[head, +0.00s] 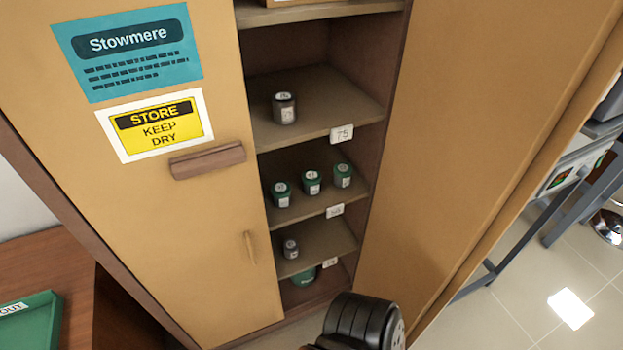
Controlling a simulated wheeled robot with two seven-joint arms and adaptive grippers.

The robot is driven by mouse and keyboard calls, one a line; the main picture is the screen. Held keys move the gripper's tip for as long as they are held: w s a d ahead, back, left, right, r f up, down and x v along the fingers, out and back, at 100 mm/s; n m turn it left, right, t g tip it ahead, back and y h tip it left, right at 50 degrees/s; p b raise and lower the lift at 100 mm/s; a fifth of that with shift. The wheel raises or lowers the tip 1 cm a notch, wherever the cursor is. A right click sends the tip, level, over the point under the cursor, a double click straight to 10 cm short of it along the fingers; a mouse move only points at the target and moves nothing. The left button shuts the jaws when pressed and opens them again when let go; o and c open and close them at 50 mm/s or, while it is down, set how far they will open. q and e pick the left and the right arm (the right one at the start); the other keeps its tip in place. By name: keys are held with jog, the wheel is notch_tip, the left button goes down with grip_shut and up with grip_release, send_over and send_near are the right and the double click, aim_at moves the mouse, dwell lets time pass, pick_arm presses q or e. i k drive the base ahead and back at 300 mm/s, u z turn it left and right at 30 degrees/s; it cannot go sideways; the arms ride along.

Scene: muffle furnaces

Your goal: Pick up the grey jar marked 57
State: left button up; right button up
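A smaller grey jar (290,248) stands on a lower shelf. Both have pale labels, but the numbers are too small to read surely, so I cannot tell which is marked 57. A black ribbed part of my own arm shows at the bottom centre, in front of the cabinet. No gripper fingers show, and nothing touches either jar.
The open door (470,130) bounds the right; the closed door (185,240) is left. A green tray (35,325) lies on the left table.

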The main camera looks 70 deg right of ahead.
aim_at(312, 178)
jog(key=z, duration=0.8)
jog(key=i, duration=0.85)
jog(key=z, duration=0.9)
